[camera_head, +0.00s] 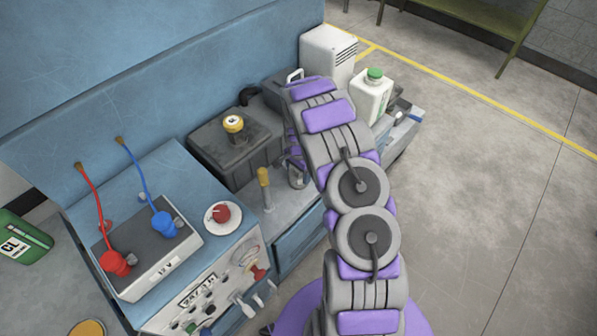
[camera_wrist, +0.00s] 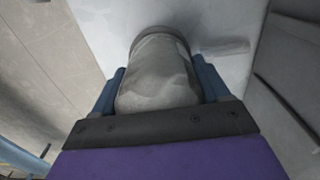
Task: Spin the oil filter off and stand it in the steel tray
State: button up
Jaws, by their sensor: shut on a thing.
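The oil filter, a grey cylinder (camera_wrist: 158,85), fills the middle of the wrist view. My gripper (camera_wrist: 158,70) has its two blue fingers on either side of it and is shut on it. The filter's far end has a darker rim and lies against or close to a pale grey surface; I cannot tell whether they touch. In the head view a small grey cylinder (camera_head: 298,179), probably the filter, shows beside my arm, low over the grey bench top. My arm hides most of the gripper there. I cannot make out the steel tray for certain in either view.
A dark engine-like block with a yellow cap (camera_head: 233,124) stands left of my arm. A yellow-handled lever (camera_head: 264,178) rises near the gripper. A white jug with a green cap (camera_head: 371,95) stands behind it. A control panel (camera_head: 215,290) is at front left. The floor right is clear.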

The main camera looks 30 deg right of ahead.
jog(key=c, duration=0.4)
jog(key=n+p, duration=0.2)
jog(key=n, duration=0.1)
jog(key=shift+r+p, duration=0.15)
jog(key=shift+p, duration=0.2)
jog(key=shift+f+n+p, duration=0.2)
jog(key=shift+n+p, duration=0.3)
jog(key=shift+n, duration=0.6)
jog(key=n+p, duration=0.2)
jog(key=shift+r+n, duration=0.15)
jog(key=shift+n, duration=0.25)
jog(key=shift+n+p, duration=0.8)
jog(key=shift+n, duration=0.4)
